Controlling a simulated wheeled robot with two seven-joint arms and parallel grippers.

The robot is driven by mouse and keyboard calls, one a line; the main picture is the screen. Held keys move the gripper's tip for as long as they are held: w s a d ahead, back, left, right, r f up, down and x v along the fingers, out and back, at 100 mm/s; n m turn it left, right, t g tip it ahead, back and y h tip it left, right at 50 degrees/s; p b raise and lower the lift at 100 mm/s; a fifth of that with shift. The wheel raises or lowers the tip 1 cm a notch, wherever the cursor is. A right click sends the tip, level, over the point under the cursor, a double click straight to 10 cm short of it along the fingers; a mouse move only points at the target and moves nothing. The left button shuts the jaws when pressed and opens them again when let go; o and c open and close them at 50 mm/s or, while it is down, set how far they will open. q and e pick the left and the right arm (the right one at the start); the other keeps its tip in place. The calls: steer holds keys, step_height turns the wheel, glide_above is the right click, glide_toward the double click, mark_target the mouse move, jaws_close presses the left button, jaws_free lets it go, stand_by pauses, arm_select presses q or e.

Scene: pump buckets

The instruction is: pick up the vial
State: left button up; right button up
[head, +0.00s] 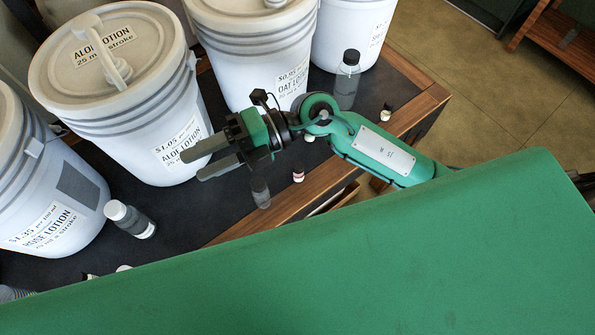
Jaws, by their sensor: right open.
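Several small vials stand on the dark bench top; I cannot tell which one the task means. Another dark-capped vial (385,113) is near the right edge of the bench. A third vial (309,138) is partly hidden by my right arm. My right gripper (191,166) points left with its two fingers apart and empty, in front of the aloe lotion bucket (165,120). It appears apart from every vial. My left gripper is not in view.
An oat lotion bucket (250,60), a rose lotion bucket (50,195) and another white bucket (350,30) line the back. The bench has a wooden edge (320,180). The lower view is blocked.

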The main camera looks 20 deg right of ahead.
step_height(320, 180, down, 6)
steer(key=d+f+n+h, duration=0.1)
steer(key=d+n+h, duration=0.1)
steer(key=h, duration=0.4)
steer(key=m+t+h, duration=0.1)
steer(key=t+h, duration=0.2)
steer(key=h, duration=0.8)
glide_above(298, 166)
step_height(298, 166, down, 6)
steer(key=f, duration=0.5)
steer(key=f+p, duration=0.1)
steer(key=f, duration=0.2)
steer(key=shift+s+d+f, duration=0.15)
steer(key=shift+d+f, duration=0.15)
steer(key=shift+w+a+f+p, duration=0.15)
steer(key=shift+f+p, duration=0.3)
steer(key=shift+f, duration=0.9)
steer(key=shift+w+a+f+p, duration=0.1)
steer(key=shift+f+p, duration=0.35)
steer(key=shift+f, duration=0.85)
steer(key=c, duration=1)
